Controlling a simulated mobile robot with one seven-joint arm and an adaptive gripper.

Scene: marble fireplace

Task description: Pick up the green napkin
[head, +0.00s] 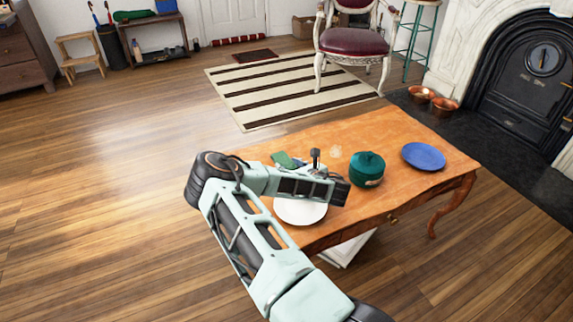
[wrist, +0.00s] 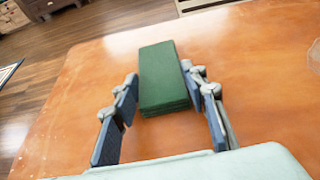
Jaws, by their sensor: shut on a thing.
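The green napkin (wrist: 163,72) is a thick folded block in the wrist view, lying lengthwise between my two fingers. In the head view the napkin (head: 284,160) shows at the far left part of the wooden table (head: 385,140), partly hidden by my arm. My gripper (wrist: 160,78) is shut on the napkin, with the fingertips at its left and right sides near its middle. My gripper (head: 303,163) is low over the table in the head view. I cannot tell whether the napkin is clear of the tabletop.
A white plate (head: 300,212) lies under my arm at the table's near edge. A small pale object (head: 335,151) stands behind the pot. A striped rug (head: 285,90) lies beyond the table.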

